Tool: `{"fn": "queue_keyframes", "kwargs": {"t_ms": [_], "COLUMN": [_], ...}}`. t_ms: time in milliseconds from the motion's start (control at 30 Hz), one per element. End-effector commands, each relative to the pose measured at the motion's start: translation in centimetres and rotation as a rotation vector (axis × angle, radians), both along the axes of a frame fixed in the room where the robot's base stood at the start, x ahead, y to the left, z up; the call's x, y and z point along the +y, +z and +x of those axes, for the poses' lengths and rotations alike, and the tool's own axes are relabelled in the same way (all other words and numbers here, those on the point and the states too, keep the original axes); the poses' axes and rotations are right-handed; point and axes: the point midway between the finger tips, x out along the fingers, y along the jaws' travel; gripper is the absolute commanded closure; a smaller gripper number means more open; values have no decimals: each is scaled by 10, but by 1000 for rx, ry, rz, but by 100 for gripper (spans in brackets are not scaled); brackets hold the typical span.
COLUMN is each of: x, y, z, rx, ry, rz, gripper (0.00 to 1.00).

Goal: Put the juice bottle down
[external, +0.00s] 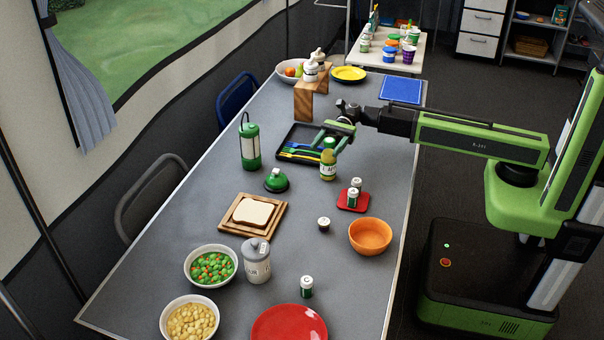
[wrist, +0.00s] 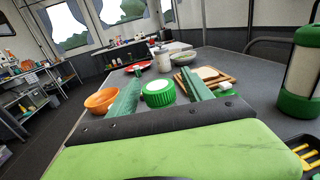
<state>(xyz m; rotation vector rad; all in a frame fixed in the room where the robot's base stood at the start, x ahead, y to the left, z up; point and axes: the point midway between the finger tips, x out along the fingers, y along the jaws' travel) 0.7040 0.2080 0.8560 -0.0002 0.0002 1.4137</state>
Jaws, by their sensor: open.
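The juice bottle (external: 327,171), yellow with a green cap, stands upright on the grey table by the right front corner of the black cutlery tray. My gripper (external: 331,146) is at the bottle's top, with its green fingers spread to either side of the cap. In the wrist view the ribbed green cap (wrist: 158,93) sits between the two open fingers (wrist: 161,78), with a visible gap on the right. The bottle's body is hidden there.
The black tray (external: 285,155) with cutlery is behind and left. A red coaster (external: 342,203) with small jars and an orange bowl (external: 370,237) are in front. Some bare table lies between them.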

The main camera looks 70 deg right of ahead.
Motion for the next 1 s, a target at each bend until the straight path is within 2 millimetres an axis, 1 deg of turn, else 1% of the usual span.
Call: {"fn": "queue_keyframes", "kwargs": {"t_ms": [67, 233, 600, 667, 700, 1000], "x": [6, 6, 6, 6, 6, 6], "y": [0, 0, 0, 0, 0, 0], "z": [1, 1, 1, 1, 1, 1], "rx": [0, 0, 0, 0, 0, 0], "ry": [0, -1, -1, -1, -1, -1], "rz": [0, 0, 0, 0, 0, 0], "gripper": [42, 42, 90, 98, 100, 100]}}
